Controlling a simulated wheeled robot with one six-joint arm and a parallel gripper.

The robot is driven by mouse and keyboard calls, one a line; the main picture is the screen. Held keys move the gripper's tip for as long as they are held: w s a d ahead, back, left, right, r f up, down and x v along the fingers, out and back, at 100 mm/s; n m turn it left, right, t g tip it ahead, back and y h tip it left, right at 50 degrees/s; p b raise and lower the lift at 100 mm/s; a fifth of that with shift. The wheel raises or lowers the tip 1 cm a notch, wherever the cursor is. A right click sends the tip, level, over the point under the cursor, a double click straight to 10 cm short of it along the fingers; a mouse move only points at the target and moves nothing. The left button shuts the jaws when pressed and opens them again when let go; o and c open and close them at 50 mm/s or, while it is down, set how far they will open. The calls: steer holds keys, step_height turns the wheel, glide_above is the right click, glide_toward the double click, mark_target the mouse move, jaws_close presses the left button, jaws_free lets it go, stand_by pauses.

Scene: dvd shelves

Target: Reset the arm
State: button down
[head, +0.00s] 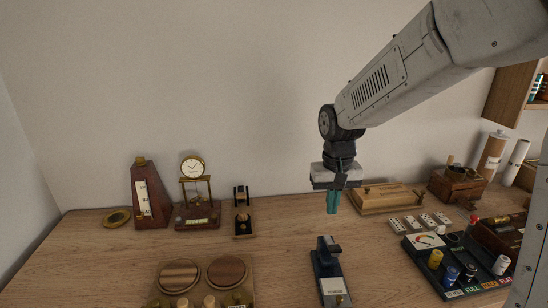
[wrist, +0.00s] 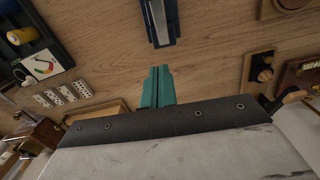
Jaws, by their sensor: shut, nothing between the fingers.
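My gripper (head: 333,201) hangs from my arm at the right of centre in the head view, pointing down above the wooden table (head: 205,262). Its teal fingers are shut together with nothing between them. In the wrist view the closed fingers (wrist: 157,88) show in the middle, with bare wood around them. A dark blue stapler-like device (head: 328,270) stands on the table below and in front of the gripper, apart from it. It also shows at the top of the wrist view (wrist: 160,20).
A metronome (head: 150,195), a small clock (head: 193,168) and a brass ring (head: 117,218) stand at the back left. A board with round wooden discs (head: 205,295) lies in front. A wooden box (head: 385,198) and a dark tray (head: 455,265) are at the right. Bare table lies left of the stapler-like device.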

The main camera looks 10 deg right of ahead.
steer(key=s+d+r, duration=0.2)
steer(key=s+r, duration=0.2)
steer(key=s, duration=0.9)
steer(key=s+d+r+t, duration=0.1)
steer(key=s+r, duration=0.4)
steer(key=s, duration=0.8)
steer(key=shift+d+n+t, duration=0.3)
steer(key=shift+d+n, duration=0.1)
steer(key=shift+d, duration=0.2)
steer(key=shift+s, duration=0.1)
